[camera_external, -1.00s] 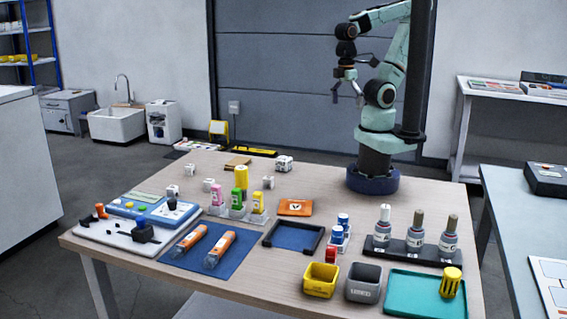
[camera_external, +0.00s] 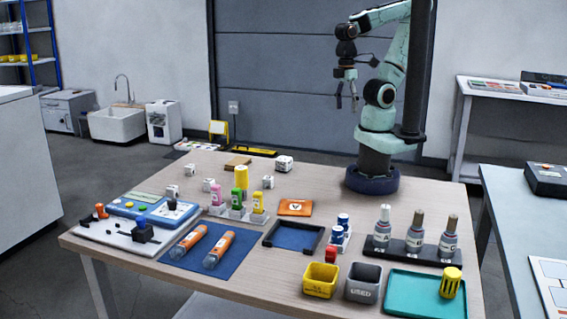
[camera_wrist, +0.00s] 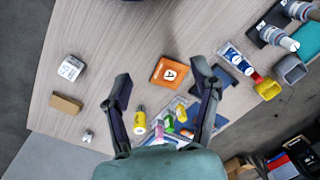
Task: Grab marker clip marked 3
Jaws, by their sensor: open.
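Pink (camera_external: 217,195), green (camera_external: 236,198) and yellow (camera_external: 258,202) capped items stand upright in a row of small pale holders near the table's middle. They may be the marker clips, but I cannot read a 3 on any of them. In the wrist view the pink (camera_wrist: 159,128), green (camera_wrist: 169,123) and yellow (camera_wrist: 181,113) ones show between and below my fingers, partly hidden. My gripper (camera_external: 347,104) is open and empty, high above the table's back edge and well away from them. Its two fingers frame the wrist view (camera_wrist: 163,88).
A taller yellow cylinder (camera_external: 241,177) stands behind the row, with several white cubes (camera_external: 284,163) around it. Dark-based bottles (camera_external: 415,232), bins (camera_external: 321,279) and a teal tray (camera_external: 410,298) fill the right front.

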